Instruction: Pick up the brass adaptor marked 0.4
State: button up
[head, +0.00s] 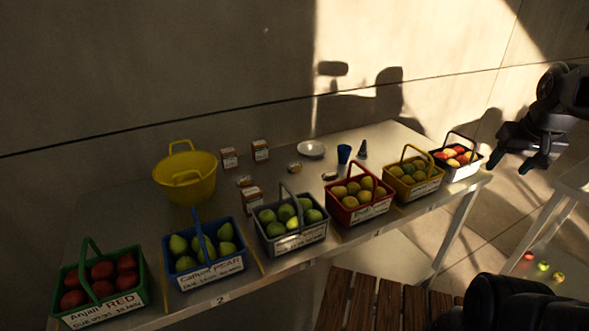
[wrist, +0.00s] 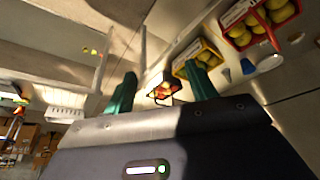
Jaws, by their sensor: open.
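Small brass-coloured pieces lie on the long table (head: 130,215), one behind the grey basket (head: 295,167) and one left of the blue cup (head: 329,176). They are too small for me to read any marking, so I cannot tell which, if any, is the adaptor marked 0.4. My gripper (head: 509,165) is open and empty, in the air beyond the table's right end, apart from those pieces. In the wrist view my gripper (wrist: 160,85) shows two separated green fingers with nothing between them.
A row of fruit baskets with handles, including a red one (head: 360,208), lines the table's front edge. Behind are a yellow tub (head: 185,178), small boxes (head: 260,150), a white plate (head: 311,149), a blue cup (head: 344,153) and a grey cone (head: 362,150). A wooden slatted surface (head: 375,305) stands in front.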

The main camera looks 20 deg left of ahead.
jog(key=w+a+r+n+g, duration=0.1)
jog(key=w+a+r+n, duration=0.1)
jog(key=w+a+n, duration=0.45)
jog(key=w+a+r+n, duration=0.2)
jog(key=w+a, duration=0.2)
jog(key=w, duration=0.5)
jog(key=w+a+f+n+h, duration=0.1)
jog(key=w+a+f+n, duration=0.15)
jog(key=w+a, duration=0.45)
jog(key=w+a+f+n+h, duration=0.1)
jog(key=w+a+n, duration=0.3)
jog(key=a, duration=0.6)
jog(key=n+h, duration=0.1)
jog(key=n, duration=1.2)
send_over(294, 165)
jog(key=s+a, duration=0.3)
notch_tip(294, 165, down, 22)
jog(key=shift+m, duration=0.3)
jog(key=x, duration=1)
jog(key=shift+s+d+f, duration=0.1)
jog(key=shift+f, duration=0.05)
jog(key=c, duration=1.2)
jog(key=shift+o, duration=0.2)
